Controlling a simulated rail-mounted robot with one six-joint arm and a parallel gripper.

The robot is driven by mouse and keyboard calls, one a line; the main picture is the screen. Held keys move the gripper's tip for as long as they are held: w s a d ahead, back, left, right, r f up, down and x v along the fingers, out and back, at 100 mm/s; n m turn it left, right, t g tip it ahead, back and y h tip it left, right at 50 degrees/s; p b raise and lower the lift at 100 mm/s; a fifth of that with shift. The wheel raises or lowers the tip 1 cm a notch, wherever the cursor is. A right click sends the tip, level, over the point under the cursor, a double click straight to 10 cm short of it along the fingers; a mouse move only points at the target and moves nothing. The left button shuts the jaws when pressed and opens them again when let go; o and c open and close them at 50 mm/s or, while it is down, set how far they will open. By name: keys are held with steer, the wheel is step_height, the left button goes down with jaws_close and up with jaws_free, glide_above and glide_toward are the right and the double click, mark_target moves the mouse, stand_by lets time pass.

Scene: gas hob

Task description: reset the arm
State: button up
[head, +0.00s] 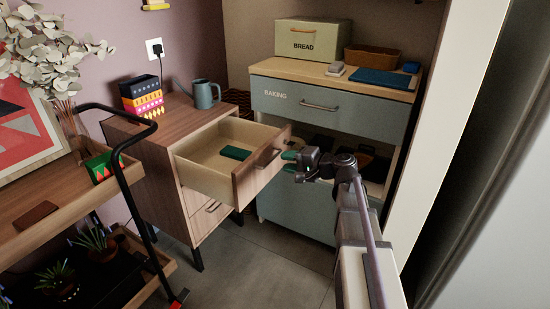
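My gripper (289,161) is in the middle of the head view, at the end of my arm, which reaches in from the lower right. Its two green fingertips show a small gap between them, and nothing is seen held. It points left toward the front of an open wooden drawer (218,183). The fingertips are just right of the drawer's handle (268,157) and look apart from it. A dark green block-like object (235,153) lies inside the drawer.
The drawer juts out from a wooden cabinet (150,150). Behind my gripper stands a blue-grey unit with a BAKING drawer (285,97) and an open shelf. A cart with a black handle (118,160) is at left. Grey floor (255,270) is clear below.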

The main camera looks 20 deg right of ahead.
steer(key=v, duration=0.4)
steer(key=shift+s+d, duration=0.15)
steer(key=shift+s, duration=0.05)
steer(key=s+a+f+n+g+h+p, duration=0.1)
steer(key=s+a+f+n+g+h, duration=0.4)
steer(key=s, duration=0.4)
steer(key=s+a+f+n+g+h, duration=0.4)
steer(key=s+a+f+g+h, duration=0.2)
steer(key=s+f, duration=0.3)
step_height(320, 180, up, 39)
steer(key=a+p, duration=0.2)
steer(key=p, duration=3.6)
